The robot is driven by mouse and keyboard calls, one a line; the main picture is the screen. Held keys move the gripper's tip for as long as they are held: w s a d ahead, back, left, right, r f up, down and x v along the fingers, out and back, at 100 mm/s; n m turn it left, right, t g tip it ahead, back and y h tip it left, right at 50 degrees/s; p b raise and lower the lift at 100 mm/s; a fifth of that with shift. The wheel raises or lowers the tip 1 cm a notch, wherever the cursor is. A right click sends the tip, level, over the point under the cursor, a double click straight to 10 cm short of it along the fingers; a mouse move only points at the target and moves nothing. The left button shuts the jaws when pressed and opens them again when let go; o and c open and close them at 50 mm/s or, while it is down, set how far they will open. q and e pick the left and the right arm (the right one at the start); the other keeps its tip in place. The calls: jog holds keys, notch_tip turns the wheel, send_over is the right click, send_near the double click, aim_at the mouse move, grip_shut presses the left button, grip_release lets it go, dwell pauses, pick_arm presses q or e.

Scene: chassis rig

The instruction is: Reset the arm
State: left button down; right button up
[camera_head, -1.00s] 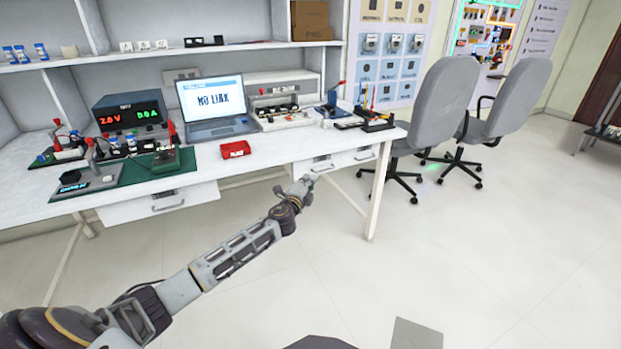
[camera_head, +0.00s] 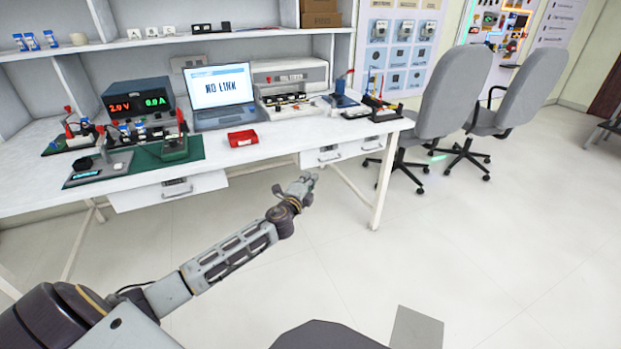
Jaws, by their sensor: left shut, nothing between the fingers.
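My left arm comes in from the lower left and reaches out over the floor, in front of the bench. My left gripper (camera_head: 307,183) is at its far end, small in the picture, shut and empty. It is in front of and below the bench's front edge, apart from the drawers, as far as I can tell. My right gripper is not in view.
The white bench (camera_head: 262,150) carries a power supply (camera_head: 138,104), a laptop (camera_head: 222,92), a red tray (camera_head: 242,138) and a green mat (camera_head: 195,150) with a test rig. Two grey chairs (camera_head: 452,92) stand to the right. The floor at lower right is clear.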

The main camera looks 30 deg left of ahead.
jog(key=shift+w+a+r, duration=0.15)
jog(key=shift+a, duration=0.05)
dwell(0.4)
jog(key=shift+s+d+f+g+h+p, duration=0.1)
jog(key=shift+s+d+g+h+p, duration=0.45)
jog(key=shift+p, duration=1)
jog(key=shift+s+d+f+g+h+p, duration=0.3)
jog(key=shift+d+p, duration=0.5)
jog(key=shift+p, duration=0.8)
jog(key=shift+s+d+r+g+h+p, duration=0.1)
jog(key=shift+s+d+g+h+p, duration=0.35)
jog(key=shift+p, duration=1.1)
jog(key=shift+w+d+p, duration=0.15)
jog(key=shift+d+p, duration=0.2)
